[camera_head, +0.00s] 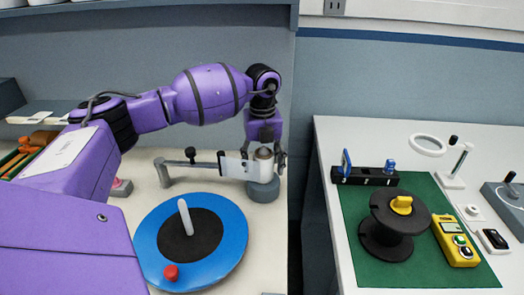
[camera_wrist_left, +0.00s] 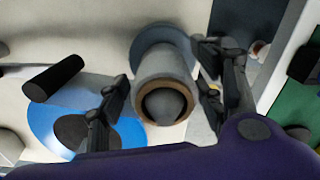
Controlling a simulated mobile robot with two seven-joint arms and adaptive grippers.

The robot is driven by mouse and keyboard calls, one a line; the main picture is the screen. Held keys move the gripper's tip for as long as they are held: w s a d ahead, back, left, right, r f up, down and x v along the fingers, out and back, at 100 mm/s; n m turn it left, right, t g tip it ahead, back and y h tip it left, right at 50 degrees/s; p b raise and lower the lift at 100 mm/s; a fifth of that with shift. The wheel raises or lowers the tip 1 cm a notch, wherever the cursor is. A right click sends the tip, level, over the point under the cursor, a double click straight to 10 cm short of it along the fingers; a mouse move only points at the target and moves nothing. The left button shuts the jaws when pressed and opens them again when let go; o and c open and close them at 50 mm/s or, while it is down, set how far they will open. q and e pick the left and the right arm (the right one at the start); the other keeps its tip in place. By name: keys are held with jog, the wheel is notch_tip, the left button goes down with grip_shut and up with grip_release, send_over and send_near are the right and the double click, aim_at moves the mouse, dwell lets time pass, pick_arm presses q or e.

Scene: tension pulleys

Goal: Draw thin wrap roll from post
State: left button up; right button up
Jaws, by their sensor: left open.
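The thin wrap roll (camera_head: 264,170) stands upright on its post, above a round grey-blue base (camera_head: 263,190) on the left table. In the left wrist view the roll (camera_wrist_left: 166,75) is seen from above, with a brown core ring around the rounded grey post top (camera_wrist_left: 165,103). My left gripper (camera_head: 265,157) points down over the roll. Its fingers are open on either side of the roll, and in the left wrist view (camera_wrist_left: 168,85) gaps show between them and the roll. My right gripper is not in view.
A dark-tipped horizontal bar (camera_head: 195,163) with a pale sheet reaches toward the roll from the left. A blue disc (camera_head: 215,265) with an upright white peg lies in front. Right of a gap, another table holds a green mat (camera_head: 370,275), a black spool (camera_head: 385,240) and a yellow meter (camera_head: 455,240).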

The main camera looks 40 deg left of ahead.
aim_at(263, 147)
pick_arm(q)
jog(key=shift+f, duration=0.65)
jog(key=c, duration=1.3)
jog(key=shift+r+p, duration=1)
jog(key=shift+r, duration=0.8)
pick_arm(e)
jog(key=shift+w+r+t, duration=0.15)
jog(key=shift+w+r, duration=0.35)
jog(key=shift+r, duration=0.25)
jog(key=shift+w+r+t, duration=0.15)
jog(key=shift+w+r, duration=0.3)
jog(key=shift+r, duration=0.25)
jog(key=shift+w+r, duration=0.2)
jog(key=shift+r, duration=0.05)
pick_arm(q)
jog(key=shift+r, duration=0.1)
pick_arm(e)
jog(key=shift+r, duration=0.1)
pick_arm(q)
jog(key=shift+r+p, duration=1)
jog(key=shift+r, duration=0.65)
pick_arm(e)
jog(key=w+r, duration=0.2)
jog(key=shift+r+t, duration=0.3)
